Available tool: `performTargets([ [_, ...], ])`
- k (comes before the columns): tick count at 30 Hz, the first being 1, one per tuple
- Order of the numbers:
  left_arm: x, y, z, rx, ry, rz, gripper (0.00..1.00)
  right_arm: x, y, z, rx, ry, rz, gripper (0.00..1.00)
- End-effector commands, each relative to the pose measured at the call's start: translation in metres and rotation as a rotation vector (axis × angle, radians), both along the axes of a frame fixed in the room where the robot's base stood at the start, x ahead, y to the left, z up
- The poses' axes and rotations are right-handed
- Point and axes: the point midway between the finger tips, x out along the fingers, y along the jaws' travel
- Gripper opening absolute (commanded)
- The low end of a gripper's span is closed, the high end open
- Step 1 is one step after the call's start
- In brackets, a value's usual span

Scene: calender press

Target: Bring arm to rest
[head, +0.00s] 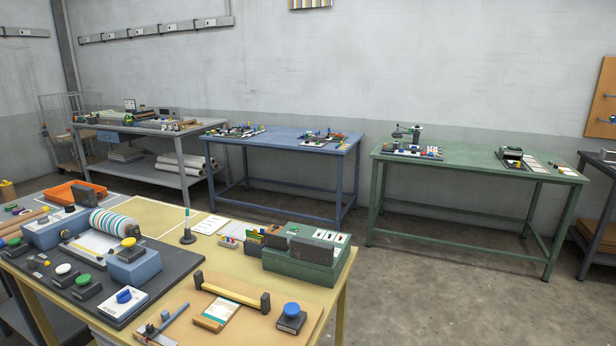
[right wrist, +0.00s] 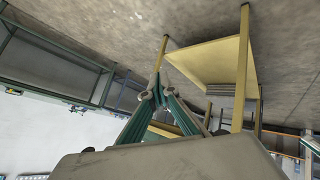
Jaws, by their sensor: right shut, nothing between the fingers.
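My right gripper (right wrist: 157,95) shows in the right wrist view with its two green-sided fingers meeting at the tips. It is shut and empty. In that view the room is upside down, and the fingers point toward a yellow table (right wrist: 212,62) with space between them. Neither arm and neither gripper shows in the head view. My left gripper is in no view.
The yellow table (head: 341,285) in front carries a dark press board with a striped roller (head: 114,223), a green box (head: 300,262) and a brown board. A blue table (head: 285,140) and a green table (head: 470,169) stand behind. Bare floor (head: 430,285) lies to the right.

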Motion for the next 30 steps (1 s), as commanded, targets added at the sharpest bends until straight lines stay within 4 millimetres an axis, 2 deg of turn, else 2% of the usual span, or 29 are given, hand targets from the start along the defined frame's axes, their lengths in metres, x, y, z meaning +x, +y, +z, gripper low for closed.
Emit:
performTargets([
  [1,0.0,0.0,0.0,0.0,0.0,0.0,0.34,-0.011,-0.004,0.001,-0.018,-0.008,0.015,0.0],
  [4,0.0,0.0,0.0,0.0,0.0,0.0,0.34,-0.027,-0.012,0.006,-0.06,-0.035,0.051,0.0],
  [6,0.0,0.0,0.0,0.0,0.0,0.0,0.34,-0.024,0.008,0.003,-0.007,-0.037,0.011,0.0],
  [13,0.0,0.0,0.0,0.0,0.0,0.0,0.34,-0.027,0.057,-0.002,0.126,-0.036,-0.097,0.0],
  [21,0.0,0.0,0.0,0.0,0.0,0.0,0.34,-0.024,0.117,0.002,0.287,-0.034,-0.227,0.0],
  [24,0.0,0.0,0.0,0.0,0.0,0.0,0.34,-0.023,0.127,0.003,0.315,-0.034,-0.249,0.0],
  [30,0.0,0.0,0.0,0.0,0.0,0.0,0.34,-0.022,0.131,0.004,0.324,-0.034,-0.256,0.0],
])
